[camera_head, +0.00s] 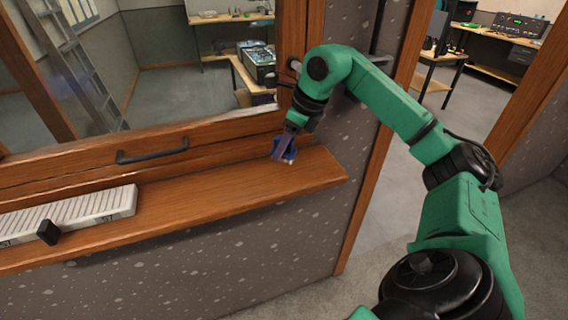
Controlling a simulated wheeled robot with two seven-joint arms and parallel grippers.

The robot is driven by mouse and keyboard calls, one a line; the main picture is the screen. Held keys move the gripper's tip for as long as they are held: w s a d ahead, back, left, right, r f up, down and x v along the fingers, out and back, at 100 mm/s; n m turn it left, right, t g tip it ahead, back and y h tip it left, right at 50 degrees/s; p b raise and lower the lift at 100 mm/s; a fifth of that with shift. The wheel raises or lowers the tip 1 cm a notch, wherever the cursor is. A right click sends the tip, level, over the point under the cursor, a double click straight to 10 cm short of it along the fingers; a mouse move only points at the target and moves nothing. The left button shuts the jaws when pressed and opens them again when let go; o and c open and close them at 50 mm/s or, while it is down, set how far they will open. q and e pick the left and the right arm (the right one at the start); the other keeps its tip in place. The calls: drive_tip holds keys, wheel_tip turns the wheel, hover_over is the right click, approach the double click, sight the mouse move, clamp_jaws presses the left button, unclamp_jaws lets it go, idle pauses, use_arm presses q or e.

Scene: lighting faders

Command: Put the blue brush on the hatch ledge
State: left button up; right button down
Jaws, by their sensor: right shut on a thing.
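The hatch ledge (215,196) is a wooden shelf that runs along the wall below a window with a wooden frame. My right gripper (284,150) reaches down over the ledge near its right end. It is shut on the blue brush (289,154), a small blue thing that is mostly hidden by the fingers. The brush is at or just above the ledge surface; I cannot tell whether it touches. My left gripper is not in view.
A pale fader panel (70,216) with a black knob (47,232) lies on the ledge at the left. A black handle (152,150) sticks out from the window frame above the ledge. The ledge between panel and gripper is clear. A doorway opens at the right.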

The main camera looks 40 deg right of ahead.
sight(284, 160)
wheel_tip(284, 160, down, 4)
drive_tip(key=shift+r+b, duration=0.2)
drive_tip(key=shift+b, duration=0.1)
drive_tip(key=shift+f, duration=0.25)
drive_tip(key=shift+f, duration=0.1)
drive_tip(key=shift+c, duration=1.7)
unclamp_jaws()
